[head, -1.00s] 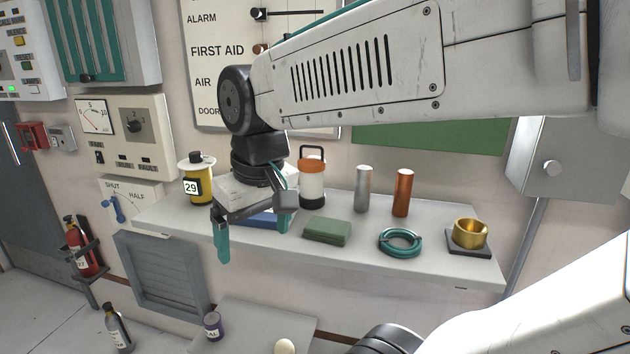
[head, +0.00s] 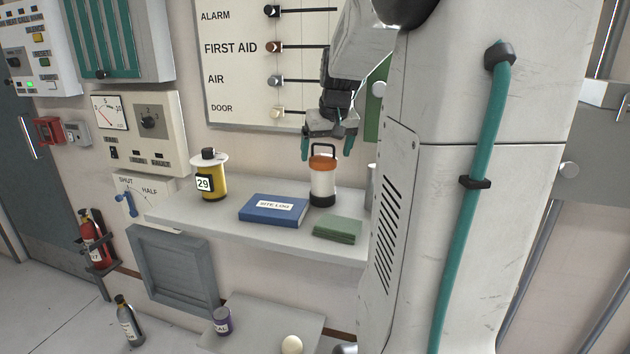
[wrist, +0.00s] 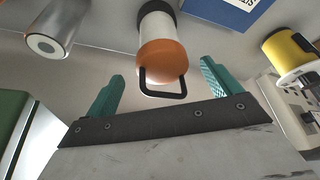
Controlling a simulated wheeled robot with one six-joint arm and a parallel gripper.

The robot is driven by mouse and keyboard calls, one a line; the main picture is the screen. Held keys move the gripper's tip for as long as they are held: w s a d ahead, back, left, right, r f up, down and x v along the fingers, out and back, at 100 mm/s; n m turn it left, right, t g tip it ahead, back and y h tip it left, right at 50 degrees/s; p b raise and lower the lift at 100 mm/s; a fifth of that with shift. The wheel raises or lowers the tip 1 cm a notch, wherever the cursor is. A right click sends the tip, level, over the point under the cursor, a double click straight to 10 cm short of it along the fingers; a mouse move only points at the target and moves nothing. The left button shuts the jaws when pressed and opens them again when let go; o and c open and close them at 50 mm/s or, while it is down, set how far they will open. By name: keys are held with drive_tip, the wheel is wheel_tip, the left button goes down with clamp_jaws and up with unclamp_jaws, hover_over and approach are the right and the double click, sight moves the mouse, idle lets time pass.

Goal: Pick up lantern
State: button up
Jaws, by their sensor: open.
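The lantern (head: 323,181) stands upright on the shelf, with an orange top, white body, black base and a dark loop handle. My gripper (head: 328,146) is open above the lantern, its teal fingers pointing down on either side of the handle's top. In the wrist view the lantern (wrist: 161,50) lies ahead between the two open fingers of my gripper (wrist: 160,85), with its handle nearest. Nothing is held, and I cannot tell whether a finger touches the handle.
On the shelf (head: 185,215) are a yellow canister (head: 211,178), a blue log book (head: 273,210) and a green cloth (head: 338,229). A silver cylinder (wrist: 55,30) stands beside the lantern. My arm hides the shelf's right part. The labelled board (head: 240,60) is behind.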

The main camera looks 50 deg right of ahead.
sight(324, 157)
drive_tip(key=x, duration=0.4)
drive_tip(key=shift+w+f, duration=0.15)
drive_tip(key=shift+w, duration=0.1)
drive_tip(key=c, duration=1.7)
wheel_tip(324, 157, up, 18)
drive_tip(key=shift+r, duration=0.1)
